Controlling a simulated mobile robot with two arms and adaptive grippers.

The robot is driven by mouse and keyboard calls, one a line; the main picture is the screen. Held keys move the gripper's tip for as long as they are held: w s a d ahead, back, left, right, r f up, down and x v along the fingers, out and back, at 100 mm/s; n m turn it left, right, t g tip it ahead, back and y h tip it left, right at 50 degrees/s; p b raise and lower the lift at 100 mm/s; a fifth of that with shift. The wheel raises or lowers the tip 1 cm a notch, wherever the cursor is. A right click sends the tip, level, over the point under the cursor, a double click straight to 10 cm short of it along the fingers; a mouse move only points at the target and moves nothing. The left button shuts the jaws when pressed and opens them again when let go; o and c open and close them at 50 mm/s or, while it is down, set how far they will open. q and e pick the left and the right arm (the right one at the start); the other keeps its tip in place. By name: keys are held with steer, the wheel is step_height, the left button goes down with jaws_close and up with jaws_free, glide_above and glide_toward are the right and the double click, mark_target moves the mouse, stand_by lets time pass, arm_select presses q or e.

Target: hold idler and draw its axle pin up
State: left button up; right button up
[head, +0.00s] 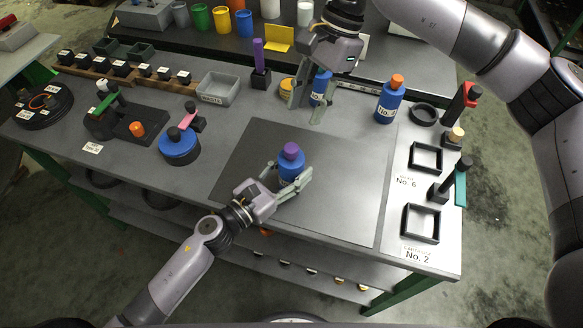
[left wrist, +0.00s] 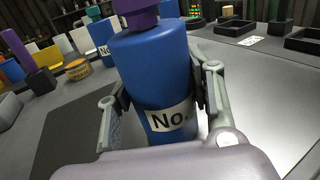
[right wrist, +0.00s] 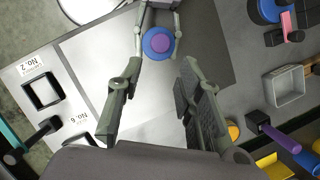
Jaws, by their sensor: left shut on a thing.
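A blue cylinder (head: 290,167) with a purple top (head: 291,151) stands upright on the dark mat. I cannot tell for sure whether it is the idler and the purple piece its pin. My left gripper (head: 288,184) is shut around the cylinder's sides. My right gripper (head: 306,110) is open and empty, above and behind the cylinder. In the right wrist view the purple top (right wrist: 158,43) shows beyond the parted fingers.
A blue cylinder (head: 320,84) stands partly hidden behind my right gripper. An orange-topped blue one (head: 389,104) stands right of it. Square black frames (head: 421,222) and small upright tools line the right edge. A grey bin (head: 218,88) is at the back left. The mat (head: 345,200) is otherwise clear.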

mark_target(291, 148)
steer(key=shift+o, duration=1.4)
steer(key=shift+s, duration=0.1)
steer(key=m, duration=0.2)
steer(key=a+m+h, duration=0.1)
steer(key=m, duration=0.1)
steer(key=s+m, duration=0.1)
steer(key=m, duration=0.1)
steer(key=shift+a+r+t+h, duration=0.3)
steer(key=shift+a+r+t, duration=0.05)
steer(key=shift+t, duration=0.05)
steer(key=f+m, duration=0.2)
steer(key=f, duration=0.1)
steer(key=a+f+m+t+h, duration=0.1)
steer(key=f+m, duration=0.2)
steer(key=f, duration=0.1)
steer(key=s+f+m, duration=0.1)
steer(key=f+m, duration=0.2)
steer(key=f, duration=0.1)
steer(key=shift+s+a+h, duration=0.1)
steer(key=shift+a+h, duration=0.2)
steer(key=shift+c, duration=0.4)
jaws_close()
steer(key=shift+r, duration=0.1)
